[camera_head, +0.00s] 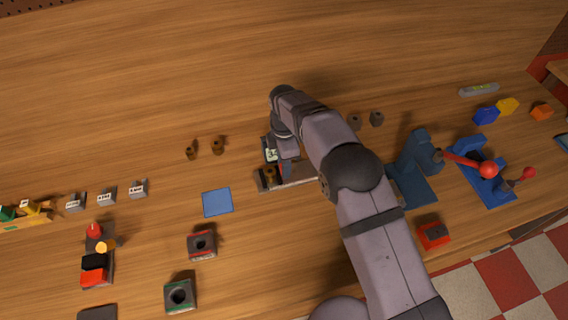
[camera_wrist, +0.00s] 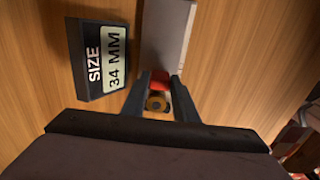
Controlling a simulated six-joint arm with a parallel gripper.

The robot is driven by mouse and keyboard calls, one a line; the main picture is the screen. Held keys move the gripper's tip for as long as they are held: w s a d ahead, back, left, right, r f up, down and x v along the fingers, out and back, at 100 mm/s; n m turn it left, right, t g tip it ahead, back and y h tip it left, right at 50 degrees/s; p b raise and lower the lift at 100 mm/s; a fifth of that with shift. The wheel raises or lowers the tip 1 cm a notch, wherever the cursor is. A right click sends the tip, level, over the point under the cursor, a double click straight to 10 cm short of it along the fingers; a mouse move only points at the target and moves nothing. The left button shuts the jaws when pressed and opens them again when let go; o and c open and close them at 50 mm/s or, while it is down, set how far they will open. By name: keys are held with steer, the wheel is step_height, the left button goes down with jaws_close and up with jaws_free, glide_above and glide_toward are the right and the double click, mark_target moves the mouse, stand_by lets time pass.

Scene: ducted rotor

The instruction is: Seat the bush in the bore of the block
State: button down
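A brown bush (camera_head: 269,175) stands at the left end of a grey bar-shaped gauge (camera_head: 300,183) in the head view. In the wrist view its brass ring end (camera_wrist: 156,103) shows between the two fingers of my gripper (camera_wrist: 159,88). A red piece (camera_wrist: 159,80) lies just beyond it. My gripper also shows in the head view (camera_head: 284,166), low over the gauge. Whether the fingers press on the bush is not clear. Two square blocks with round bores stand at the front left: one red-edged (camera_head: 202,245), one green-edged (camera_head: 179,296).
A sign (camera_wrist: 98,58) reads "SIZE 34 MM" beside the gauge. Two brown bushes (camera_head: 217,146) and two dark ones (camera_head: 376,118) stand behind. A blue square (camera_head: 216,202) lies left of the gauge. Blue fixtures with red knobs (camera_head: 487,169) stand right. Small labelled blocks (camera_head: 107,197) stand left.

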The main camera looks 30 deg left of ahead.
steer(key=shift+w+d+b, duration=0.3)
steer(key=shift+w+d, duration=0.1)
steer(key=shift+d, duration=0.05)
steer(key=shift+w+d, duration=0.3)
steer(key=shift+w, duration=0.05)
steer(key=c, duration=1.4)
jaws_free()
steer(key=shift+r, duration=0.1)
step_height(320, 180, up, 7)
steer(key=b, duration=0.2)
steer(key=shift+b, duration=0.4)
steer(key=shift+r, duration=0.1)
